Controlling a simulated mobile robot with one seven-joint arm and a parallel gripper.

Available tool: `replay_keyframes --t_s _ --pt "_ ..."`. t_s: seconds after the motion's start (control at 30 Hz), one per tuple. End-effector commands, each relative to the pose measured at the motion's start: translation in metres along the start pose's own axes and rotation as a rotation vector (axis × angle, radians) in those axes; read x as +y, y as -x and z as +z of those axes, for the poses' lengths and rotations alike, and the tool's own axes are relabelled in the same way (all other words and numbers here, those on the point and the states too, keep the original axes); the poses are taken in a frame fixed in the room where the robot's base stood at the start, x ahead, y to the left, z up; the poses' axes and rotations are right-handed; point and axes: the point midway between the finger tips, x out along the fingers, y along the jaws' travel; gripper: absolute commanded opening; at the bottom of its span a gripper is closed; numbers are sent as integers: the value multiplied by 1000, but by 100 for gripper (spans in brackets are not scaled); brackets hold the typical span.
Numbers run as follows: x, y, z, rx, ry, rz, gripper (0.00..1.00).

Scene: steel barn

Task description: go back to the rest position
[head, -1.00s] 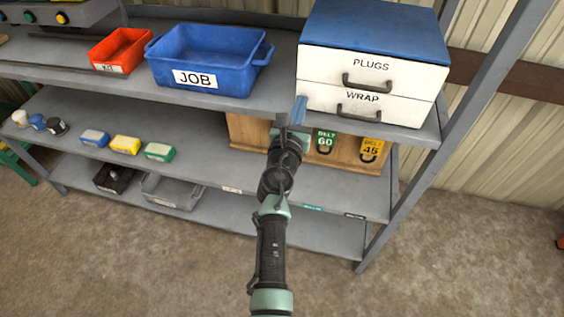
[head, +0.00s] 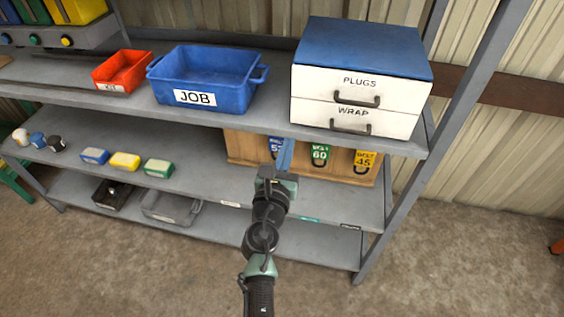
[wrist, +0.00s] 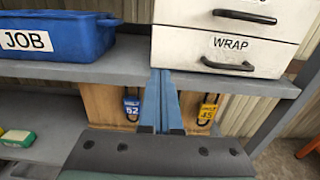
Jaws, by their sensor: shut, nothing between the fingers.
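My gripper (head: 285,155) is in front of the shelf rack, with its blue fingers shut and empty. In the head view the fingers overlap the wooden box (head: 243,150) with belt tags on the middle shelf. I cannot tell how far the fingers are from it.
The PLUGS and WRAP drawer unit (head: 360,85), the JOB bin (head: 205,75) and a red bin (head: 121,70) stand on the top shelf. Small coloured blocks (head: 125,161) sit on the middle shelf. Grey trays (head: 170,207) are below. The floor (head: 130,275) in front is clear.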

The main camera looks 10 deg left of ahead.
Motion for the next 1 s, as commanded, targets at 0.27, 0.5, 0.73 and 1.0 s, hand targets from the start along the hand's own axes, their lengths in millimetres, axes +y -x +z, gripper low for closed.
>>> replay_keyframes --t_s 0.27,0.5,0.73,1.0 --pt "0 39 -1 2 0 0 0" --pt "0 48 -1 1 0 0 0" --pt "-6 43 19 -28 -89 -14 0" --pt "-56 32 187 -283 -984 6 0"
